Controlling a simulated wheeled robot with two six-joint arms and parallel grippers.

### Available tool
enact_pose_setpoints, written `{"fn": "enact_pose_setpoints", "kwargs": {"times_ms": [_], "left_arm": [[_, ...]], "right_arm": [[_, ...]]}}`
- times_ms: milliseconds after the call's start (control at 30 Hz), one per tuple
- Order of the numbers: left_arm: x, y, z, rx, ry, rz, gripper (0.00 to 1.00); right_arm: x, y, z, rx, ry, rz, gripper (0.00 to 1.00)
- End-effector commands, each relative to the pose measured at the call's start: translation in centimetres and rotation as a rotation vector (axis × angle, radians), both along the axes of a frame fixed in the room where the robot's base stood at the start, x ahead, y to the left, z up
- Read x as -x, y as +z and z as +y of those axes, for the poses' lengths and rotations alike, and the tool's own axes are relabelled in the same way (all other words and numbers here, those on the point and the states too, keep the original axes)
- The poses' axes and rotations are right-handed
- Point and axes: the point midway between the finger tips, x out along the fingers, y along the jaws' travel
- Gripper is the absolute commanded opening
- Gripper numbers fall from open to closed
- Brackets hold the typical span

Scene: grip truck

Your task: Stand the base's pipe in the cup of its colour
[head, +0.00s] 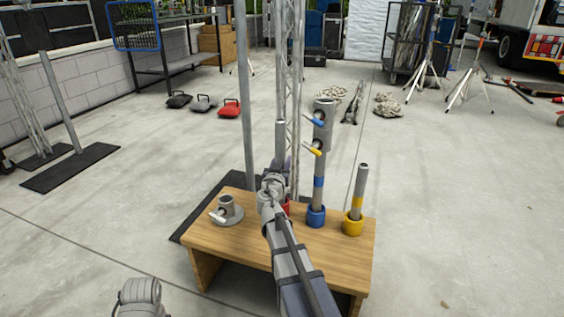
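The grey base (226,211), a round plate with a short socket and pale handle, stands at the wooden table's left with no pipe in it. A red cup (286,205) is mostly hidden behind my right arm. A plain grey pipe (280,135) rises upright just beyond my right gripper (276,168); its lower part is hidden. I cannot tell whether the fingers grip it or whether it stands in the red cup. The blue cup (316,217) holds a blue-banded pipe (318,190). The yellow cup (353,225) holds a yellow-banded pipe (359,190).
Couplers with blue and yellow handles (323,120) sit atop the blue-banded pipe. A tall pole (245,100) and truss (287,80) stand behind the wooden table (330,255). The table front is partly bare; my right arm crosses it.

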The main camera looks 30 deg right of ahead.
Motion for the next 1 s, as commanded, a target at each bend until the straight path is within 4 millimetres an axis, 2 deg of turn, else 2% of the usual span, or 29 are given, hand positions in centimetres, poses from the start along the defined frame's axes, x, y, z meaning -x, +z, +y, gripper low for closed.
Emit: {"fn": "enact_pose_setpoints", "kwargs": {"times_ms": [567, 600, 867, 1000], "left_arm": [[0.00, -0.54, 0.00, 0.000, 0.000, 0.000, 0.00], [0.00, -0.44, 0.00, 0.000, 0.000, 0.000, 0.00], [0.00, -0.44, 0.00, 0.000, 0.000, 0.000, 0.00], [0.00, -0.44, 0.00, 0.000, 0.000, 0.000, 0.00]], "right_arm": [[0.00, -0.54, 0.00, 0.000, 0.000, 0.000, 0.00], [0.00, -0.44, 0.00, 0.000, 0.000, 0.000, 0.46], [0.00, -0.44, 0.00, 0.000, 0.000, 0.000, 0.75], [0.00, -0.44, 0.00, 0.000, 0.000, 0.000, 0.76]]}}
